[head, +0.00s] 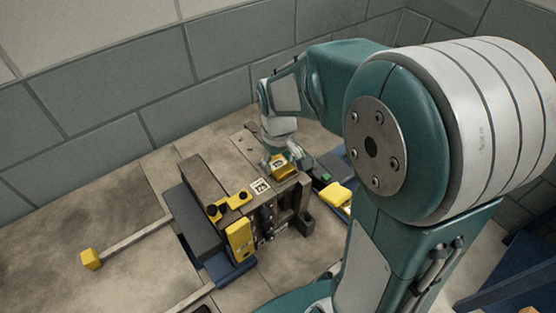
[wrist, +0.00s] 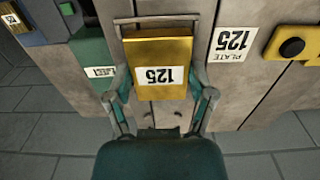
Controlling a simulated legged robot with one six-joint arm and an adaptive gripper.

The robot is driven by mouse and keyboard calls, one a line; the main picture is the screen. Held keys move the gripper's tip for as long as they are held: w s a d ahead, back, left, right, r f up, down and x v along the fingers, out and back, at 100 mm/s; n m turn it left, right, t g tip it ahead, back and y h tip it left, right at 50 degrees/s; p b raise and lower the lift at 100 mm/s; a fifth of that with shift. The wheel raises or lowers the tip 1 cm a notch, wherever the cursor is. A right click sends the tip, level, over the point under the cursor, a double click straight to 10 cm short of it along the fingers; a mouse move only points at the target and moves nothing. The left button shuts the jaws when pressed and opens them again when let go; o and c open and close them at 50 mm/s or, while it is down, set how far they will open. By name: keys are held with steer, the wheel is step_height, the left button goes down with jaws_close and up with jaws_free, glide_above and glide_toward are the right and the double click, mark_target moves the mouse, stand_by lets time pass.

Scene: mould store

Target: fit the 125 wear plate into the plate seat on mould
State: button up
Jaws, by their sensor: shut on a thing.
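The yellow 125 wear plate (wrist: 158,48) is between the two fingers of my gripper (wrist: 161,92), which is shut on it. Its label reads upside down in the wrist view. A grey rim shows along the plate's far edge, at what looks like the plate seat (wrist: 157,20). I cannot tell whether the plate is in the seat or just above it. The mould's "PLATE 125" label (wrist: 232,42) is just right of the plate. In the head view, the plate (head: 284,172) is at the top right of the mould (head: 205,178), partly hidden by my gripper (head: 281,161).
A yellow strap with black knobs (head: 229,204) is on the mould top. A yellow block (head: 239,240) is on its front. A green part labelled "EJECT" (wrist: 92,50) is left of the plate. Another yellow piece (head: 337,195) is to the right. Walls (head: 85,85) stand behind.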

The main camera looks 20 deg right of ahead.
mark_target(278, 164)
steer(key=shift+f, duration=0.1)
steer(key=o, duration=1.3)
steer(key=shift+c, duration=0.2)
step_height(278, 164, up, 12)
steer(key=s+r+m+t, duration=0.1)
steer(key=s+m+t, duration=0.2)
steer(key=s, duration=1.1)
steer(key=shift+m+t, duration=0.3)
steer(key=shift+t, duration=1)
steer(key=shift+r, duration=0.1)
